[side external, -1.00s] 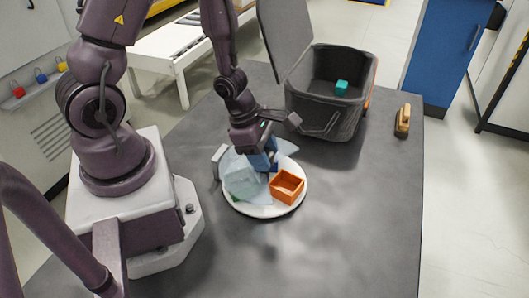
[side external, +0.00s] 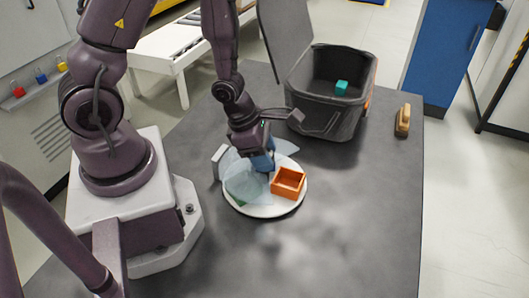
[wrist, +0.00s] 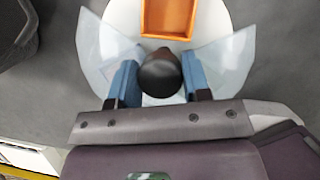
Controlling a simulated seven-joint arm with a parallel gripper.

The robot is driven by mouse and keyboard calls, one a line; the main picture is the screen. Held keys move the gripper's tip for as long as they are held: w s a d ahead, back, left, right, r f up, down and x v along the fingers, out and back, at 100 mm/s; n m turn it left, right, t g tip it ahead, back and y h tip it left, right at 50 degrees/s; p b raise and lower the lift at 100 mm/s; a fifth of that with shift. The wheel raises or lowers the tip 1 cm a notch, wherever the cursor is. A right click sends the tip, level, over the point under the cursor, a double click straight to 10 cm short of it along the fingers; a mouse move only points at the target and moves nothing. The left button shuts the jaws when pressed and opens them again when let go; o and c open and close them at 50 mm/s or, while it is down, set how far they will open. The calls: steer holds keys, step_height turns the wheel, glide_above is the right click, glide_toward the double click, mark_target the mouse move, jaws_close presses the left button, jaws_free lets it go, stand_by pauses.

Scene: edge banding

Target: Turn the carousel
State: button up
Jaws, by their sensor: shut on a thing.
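The carousel (side external: 262,211) is a white round plate on the dark table, in front of my base. An orange open box (side external: 288,183) sits on its right side, and it also shows at the top of the wrist view (wrist: 169,18). Pale translucent panels (wrist: 103,52) spread around the middle. A dark rounded knob (wrist: 160,72) stands between my blue fingers. My gripper (side external: 264,163) points down over the carousel's middle and is shut on the knob. In the side view the knob is hidden. A bit of green (side external: 241,191) shows through a panel.
A dark bin (side external: 330,105) with its lid raised stands behind the carousel, with a teal block (side external: 342,87) inside. A tan brush-like object (side external: 403,120) lies at the table's right edge. The front and right of the table (side external: 350,220) are clear.

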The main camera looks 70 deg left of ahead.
steer(key=o, duration=1.3)
steer(key=shift+c, duration=0.2)
